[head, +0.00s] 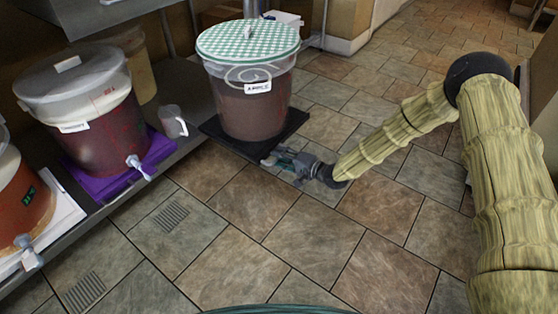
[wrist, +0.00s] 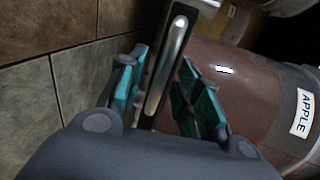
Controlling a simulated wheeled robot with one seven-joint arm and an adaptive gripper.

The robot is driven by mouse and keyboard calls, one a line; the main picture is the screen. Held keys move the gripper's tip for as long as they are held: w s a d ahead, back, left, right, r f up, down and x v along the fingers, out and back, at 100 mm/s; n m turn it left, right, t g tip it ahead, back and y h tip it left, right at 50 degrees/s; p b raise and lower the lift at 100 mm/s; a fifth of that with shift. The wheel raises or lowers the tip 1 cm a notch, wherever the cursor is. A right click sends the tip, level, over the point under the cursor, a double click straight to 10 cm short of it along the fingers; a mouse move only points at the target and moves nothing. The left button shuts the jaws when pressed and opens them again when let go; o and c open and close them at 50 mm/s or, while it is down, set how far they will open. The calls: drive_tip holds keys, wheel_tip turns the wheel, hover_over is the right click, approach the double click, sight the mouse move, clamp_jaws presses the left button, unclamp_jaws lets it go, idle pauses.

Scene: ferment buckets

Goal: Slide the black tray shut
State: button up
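The black tray (head: 292,128) sticks out from the low shelf at floor level. A bucket of reddish-brown contents (head: 250,105) with a green checked lid and an "APPLE" label stands on it. My gripper (head: 268,161) is at the tray's front corner, low over the floor. In the wrist view, the gripper's teal fingers (wrist: 163,90) are spread apart on either side of the tray's narrow front, where a shiny metal bar handle (wrist: 166,65) shows. The fingers look open; whether either touches the tray is unclear. The bucket (wrist: 245,85) stands close beside the right finger.
A dark red bucket (head: 100,125) stands on a purple mat (head: 155,158) on the shelf. An orange bucket (head: 22,200) with a tap is at far left. A small jug (head: 172,121) stands between the tray and purple mat. The tiled floor (head: 250,235) in front is clear.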

drive_tip(key=shift+w+a+f, duration=0.1)
drive_tip(key=shift+w+a, duration=0.2)
drive_tip(key=shift+a, duration=0.15)
clamp_jaws()
drive_tip(key=shift+w, duration=0.1)
